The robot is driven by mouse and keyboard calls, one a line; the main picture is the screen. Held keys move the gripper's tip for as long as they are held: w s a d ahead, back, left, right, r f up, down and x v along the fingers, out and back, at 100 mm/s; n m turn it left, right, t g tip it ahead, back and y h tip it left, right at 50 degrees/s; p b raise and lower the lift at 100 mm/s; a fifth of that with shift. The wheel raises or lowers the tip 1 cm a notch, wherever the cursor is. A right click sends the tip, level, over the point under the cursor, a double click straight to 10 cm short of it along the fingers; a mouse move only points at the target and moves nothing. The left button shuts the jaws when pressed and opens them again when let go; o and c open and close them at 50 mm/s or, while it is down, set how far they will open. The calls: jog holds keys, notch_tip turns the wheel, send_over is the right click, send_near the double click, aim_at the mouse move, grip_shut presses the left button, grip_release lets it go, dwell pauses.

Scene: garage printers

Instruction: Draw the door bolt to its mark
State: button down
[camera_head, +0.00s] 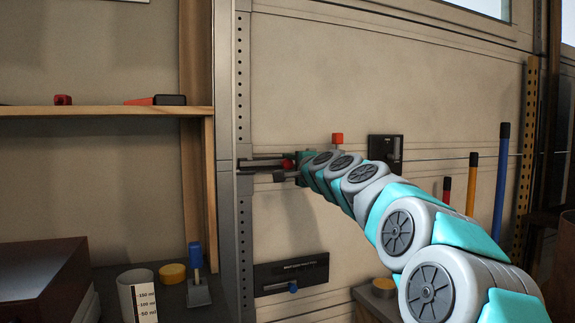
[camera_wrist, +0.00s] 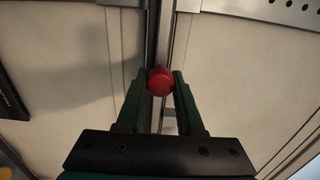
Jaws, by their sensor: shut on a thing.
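The door bolt (camera_head: 258,162) is a dark horizontal bar on the pale panelled door, beside the perforated upright at the door's left edge. Its round red knob (camera_head: 288,164) shows just left of my gripper (camera_head: 290,169), partly hidden by it. In the wrist view the red knob (camera_wrist: 160,80) sits between the two dark green fingertips of my gripper (camera_wrist: 160,84), which are shut on it. I cannot make out the mark clearly.
A lower black plate (camera_head: 290,272) has a blue knob. A wooden shelf (camera_head: 100,110) is at left. Blue (camera_head: 501,180) and yellow (camera_head: 472,185) poles stand at right.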

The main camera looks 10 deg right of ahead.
aim_at(267, 163)
jog(key=shift+a, duration=0.15)
jog(key=shift+s+a, duration=0.15)
jog(key=shift+a, duration=0.55)
jog(key=shift+s+a+p, duration=0.2)
jog(key=shift+a+p, duration=0.15)
jog(key=shift+a, duration=0.95)
jog(key=shift+s+a, duration=0.1)
jog(key=shift+a, duration=0.2)
jog(key=shift+c, duration=2.3)
grip_release()
jog(key=shift+s+d, duration=0.1)
